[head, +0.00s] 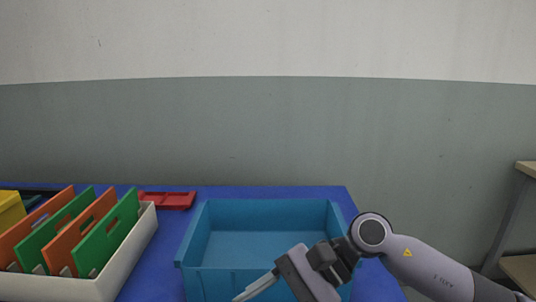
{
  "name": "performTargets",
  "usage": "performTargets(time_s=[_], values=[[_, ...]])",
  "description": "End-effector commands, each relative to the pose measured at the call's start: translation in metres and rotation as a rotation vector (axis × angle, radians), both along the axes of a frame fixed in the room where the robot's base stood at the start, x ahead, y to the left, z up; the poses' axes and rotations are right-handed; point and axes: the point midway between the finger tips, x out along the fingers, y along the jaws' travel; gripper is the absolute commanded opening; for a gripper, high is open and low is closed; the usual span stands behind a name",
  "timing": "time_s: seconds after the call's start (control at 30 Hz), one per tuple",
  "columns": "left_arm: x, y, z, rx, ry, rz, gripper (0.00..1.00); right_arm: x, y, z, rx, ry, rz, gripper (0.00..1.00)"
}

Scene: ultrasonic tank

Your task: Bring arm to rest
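My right arm (430,265) comes in from the right edge, a grey link with a round joint and a yellow warning mark. Its gripper (252,290) is low in the picture, in front of the near right part of the blue bin (222,280). One pale finger shows, pointing down and left. The fingertips are near the bottom edge, so I cannot tell whether the gripper is open or shut. Nothing is seen held in it. My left arm and gripper are not in view.
The blue bin looks empty and stands on a blue table (165,262). To its left is a white box (122,262) holding orange and green upright panels (110,232). A red tray (168,200) lies behind. A shelf or bench (527,168) stands at the right.

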Motion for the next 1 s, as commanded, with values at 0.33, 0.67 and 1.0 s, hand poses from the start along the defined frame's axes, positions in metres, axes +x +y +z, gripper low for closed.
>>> performTargets(time_s=[0.33,0.67,1.0], values=[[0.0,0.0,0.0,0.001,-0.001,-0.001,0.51,-0.013,0.031,0.037,0.514,0.954,-0.357,0.51],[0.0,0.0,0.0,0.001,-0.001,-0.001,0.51,0.032,-0.028,0.004,0.917,1.986,-0.621,0.51],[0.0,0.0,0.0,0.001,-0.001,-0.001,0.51,0.022,-0.125,-0.134,-1.165,-2.523,0.602,0.51]])
